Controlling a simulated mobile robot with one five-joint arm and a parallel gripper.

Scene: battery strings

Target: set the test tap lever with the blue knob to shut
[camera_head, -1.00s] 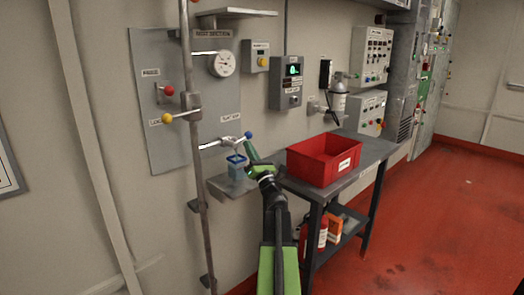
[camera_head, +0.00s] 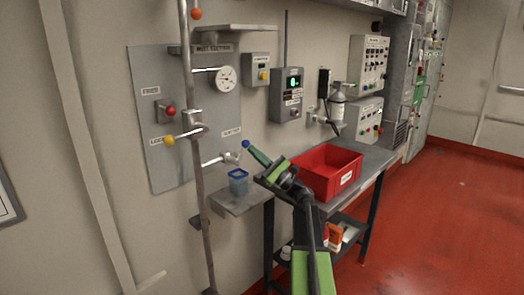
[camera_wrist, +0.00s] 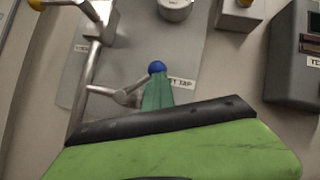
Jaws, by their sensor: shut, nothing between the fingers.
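The test tap (camera_head: 222,160) is a silver pipe fitting at the lower right of the grey wall panel. Its blue knob (camera_head: 245,143) shows at the tip of my gripper (camera_head: 257,155). In the wrist view the blue knob (camera_wrist: 157,67) sits at the upper end of the silver lever (camera_wrist: 136,91), which slants up to the right from the tap. My gripper's green fingers (camera_wrist: 157,92) are shut with nothing between them. Their tips are right at the knob, touching or very close; I cannot tell which. The fingers hide part of the tap label.
A blue-rimmed cup (camera_head: 238,183) stands on a small shelf (camera_head: 242,202) below the tap. A red bin (camera_head: 328,172) sits on the bench to the right.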

